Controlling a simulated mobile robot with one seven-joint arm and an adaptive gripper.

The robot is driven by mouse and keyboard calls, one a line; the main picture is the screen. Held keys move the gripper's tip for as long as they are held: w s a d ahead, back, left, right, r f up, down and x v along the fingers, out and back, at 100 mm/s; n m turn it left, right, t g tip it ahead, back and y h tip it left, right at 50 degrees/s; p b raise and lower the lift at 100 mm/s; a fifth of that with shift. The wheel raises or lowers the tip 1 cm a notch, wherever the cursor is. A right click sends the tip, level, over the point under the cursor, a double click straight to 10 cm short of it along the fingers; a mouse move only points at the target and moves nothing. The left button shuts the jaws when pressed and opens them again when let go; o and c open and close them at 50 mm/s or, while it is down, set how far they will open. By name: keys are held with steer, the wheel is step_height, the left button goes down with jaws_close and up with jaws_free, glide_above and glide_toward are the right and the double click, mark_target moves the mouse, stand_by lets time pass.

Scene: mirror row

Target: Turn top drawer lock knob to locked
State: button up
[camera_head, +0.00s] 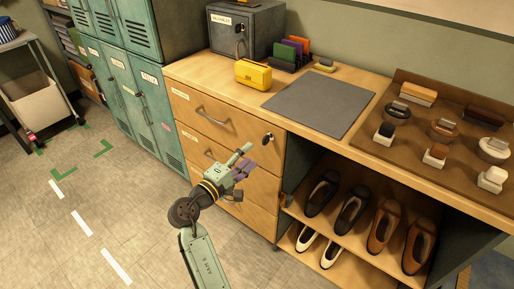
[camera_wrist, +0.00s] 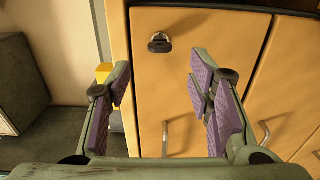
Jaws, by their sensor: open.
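The top drawer (camera_head: 225,128) is pale wood with a grey bar handle (camera_head: 212,118) and sits under the bench top. Its dark lock knob (camera_head: 267,138) is near the drawer's right end. In the wrist view the lock knob (camera_wrist: 160,42) shows as a dark, rounded piece on the wood front, above the gap between my fingertips. My gripper (camera_head: 245,157) is in front of the drawers, a little left of and below the knob. In the wrist view my gripper (camera_wrist: 158,82) has its purple-padded fingers wide apart, with nothing between them. The knob's exact turn is too small to read.
Lower drawers (camera_head: 203,150) are below, one with a handle. Shoes (camera_head: 352,217) stand on open shelves to the right. Green lockers (camera_head: 125,95) stand left. Floor in front is clear.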

steer(key=v, duration=0.3)
steer(key=shift+s+a, duration=0.2)
steer(key=shift+s, duration=0.15)
steer(key=shift+a, duration=0.1)
